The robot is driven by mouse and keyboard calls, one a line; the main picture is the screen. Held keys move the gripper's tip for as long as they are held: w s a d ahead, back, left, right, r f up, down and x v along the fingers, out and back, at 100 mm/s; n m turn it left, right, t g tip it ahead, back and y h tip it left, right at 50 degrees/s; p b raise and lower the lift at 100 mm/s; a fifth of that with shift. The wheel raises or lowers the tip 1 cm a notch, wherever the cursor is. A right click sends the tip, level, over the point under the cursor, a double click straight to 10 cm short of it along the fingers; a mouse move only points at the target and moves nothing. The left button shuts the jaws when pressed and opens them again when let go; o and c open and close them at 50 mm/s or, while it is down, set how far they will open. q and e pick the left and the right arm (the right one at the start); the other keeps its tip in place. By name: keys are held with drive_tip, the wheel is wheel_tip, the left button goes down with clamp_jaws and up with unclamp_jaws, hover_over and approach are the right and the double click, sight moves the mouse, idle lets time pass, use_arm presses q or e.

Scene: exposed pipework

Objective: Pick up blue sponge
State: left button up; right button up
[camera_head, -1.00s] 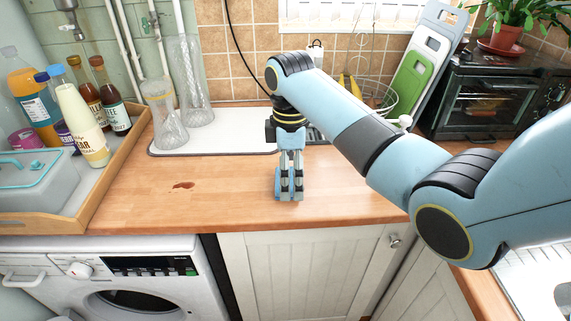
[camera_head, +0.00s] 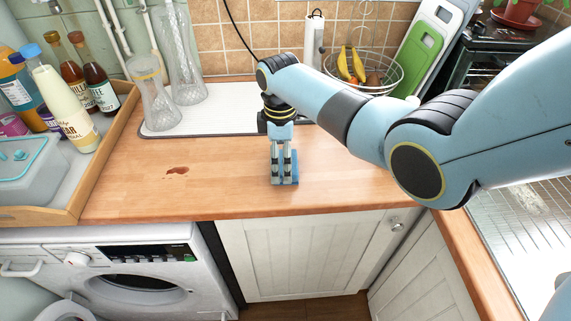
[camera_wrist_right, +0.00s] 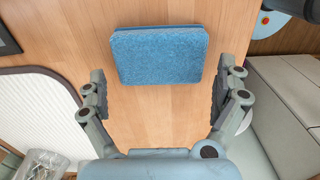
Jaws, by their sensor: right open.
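The blue sponge (camera_wrist_right: 158,55) lies flat on the wooden worktop. In the right wrist view it is a blue rectangle with a darker edge, just ahead of the fingers. My right gripper (camera_wrist_right: 161,85) is open, one finger to each side and a wide gap between them. In the head view the right gripper (camera_head: 284,172) points down at the worktop, and parts of the blue sponge (camera_head: 291,182) show behind and beside its fingers. I see no contact between fingers and sponge. My left gripper is not in view.
A brown stain (camera_head: 177,170) marks the worktop left of the gripper. A wooden tray (camera_head: 112,135) with bottles stands at the left. Glass vases (camera_head: 160,103) stand on a white mat (camera_head: 235,112) behind. A wire fruit basket (camera_head: 385,80) is at the back right. The worktop around the sponge is clear.

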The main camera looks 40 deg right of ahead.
wheel_tip(320, 180, down, 2)
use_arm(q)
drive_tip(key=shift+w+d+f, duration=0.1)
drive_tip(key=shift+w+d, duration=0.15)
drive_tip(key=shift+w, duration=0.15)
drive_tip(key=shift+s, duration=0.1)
use_arm(e)
drive_tip(key=shift+c, duration=0.3)
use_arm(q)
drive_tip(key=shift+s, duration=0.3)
use_arm(e)
drive_tip(key=c, duration=0.5)
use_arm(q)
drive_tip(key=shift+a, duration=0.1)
use_arm(e)
drive_tip(key=shift+r, duration=0.15)
